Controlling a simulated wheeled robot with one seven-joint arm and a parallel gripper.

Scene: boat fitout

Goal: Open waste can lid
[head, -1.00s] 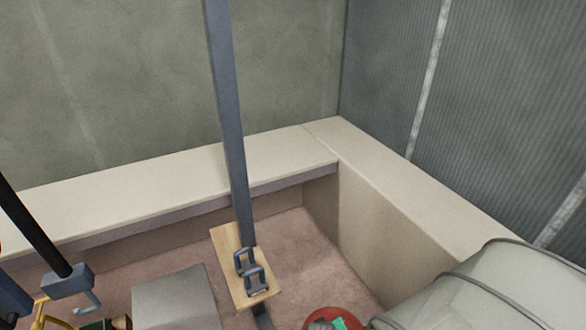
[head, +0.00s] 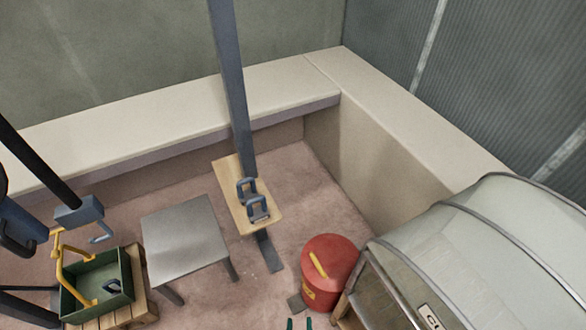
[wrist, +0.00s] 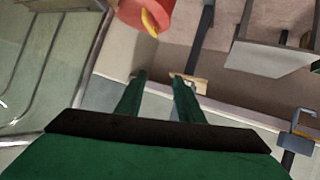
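The red waste can (head: 325,280) stands on the floor in the lower middle of the head view. Its round red lid (head: 338,252) looks closed and carries a yellow handle (head: 318,264). In the wrist view the red can (wrist: 135,12) shows at the top edge, partly cut off, with its yellow handle (wrist: 150,22). My gripper (wrist: 158,78) has two green fingers, spread apart with nothing between them. In the head view only its green fingertips (head: 299,323) show at the bottom edge, below the can and apart from it.
A pale rounded cover (head: 490,255) stands close to the can's right. A grey post (head: 232,100) with a wooden board (head: 232,188) rises behind it. A grey table (head: 186,230) and a green toolbox (head: 97,290) are at left. Open floor (head: 290,195) lies behind the can.

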